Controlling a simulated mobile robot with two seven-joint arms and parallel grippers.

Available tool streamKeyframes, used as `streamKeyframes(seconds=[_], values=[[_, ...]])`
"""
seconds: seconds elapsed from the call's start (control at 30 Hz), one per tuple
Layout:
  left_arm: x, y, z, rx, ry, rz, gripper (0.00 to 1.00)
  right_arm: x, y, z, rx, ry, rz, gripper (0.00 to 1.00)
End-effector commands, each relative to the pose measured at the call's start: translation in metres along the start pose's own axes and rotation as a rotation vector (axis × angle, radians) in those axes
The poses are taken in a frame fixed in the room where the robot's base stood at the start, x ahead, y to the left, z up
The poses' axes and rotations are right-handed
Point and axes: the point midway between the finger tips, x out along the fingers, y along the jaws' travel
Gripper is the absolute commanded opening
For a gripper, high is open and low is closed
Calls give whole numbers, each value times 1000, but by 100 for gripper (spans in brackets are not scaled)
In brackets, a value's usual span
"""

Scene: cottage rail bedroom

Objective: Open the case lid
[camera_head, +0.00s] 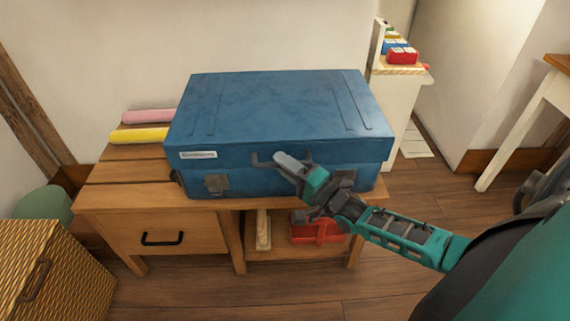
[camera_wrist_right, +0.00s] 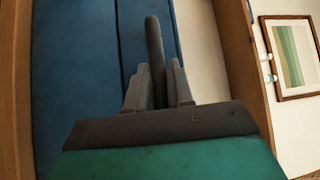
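The blue case (camera_head: 270,105) stands on a low wooden bench, its lid down and its seam running along the front. A dark handle (camera_head: 258,161) sticks out from the front edge of the lid, and a latch (camera_head: 216,184) shows below it at the left. My right gripper (camera_head: 286,163) is at the handle, its fingers on either side of the bar. In the right wrist view, the handle bar (camera_wrist_right: 154,45) runs between the two close-set fingers (camera_wrist_right: 159,85), which look shut on it. The gripper hides the right part of the handle. My left gripper is out of view.
The wooden bench (camera_head: 140,173) has a drawer at left and an open shelf with a red container (camera_head: 318,230). Pink and yellow rolls (camera_head: 139,135) lie left of the case. A wicker box (camera_head: 55,270) stands at front left. The wall is close behind the case.

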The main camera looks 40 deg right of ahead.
Motion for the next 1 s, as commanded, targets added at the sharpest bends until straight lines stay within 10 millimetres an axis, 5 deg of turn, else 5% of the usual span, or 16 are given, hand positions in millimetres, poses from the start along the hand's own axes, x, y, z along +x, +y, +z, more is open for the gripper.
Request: streamKeyframes(seconds=[0.17,0.67,1.0], values=[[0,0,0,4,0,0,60,0,0,0,0,0,0,0],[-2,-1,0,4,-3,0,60,0,-3,0,2,0,2,0],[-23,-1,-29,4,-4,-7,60,7,-41,-7,53,-1,48,0]])
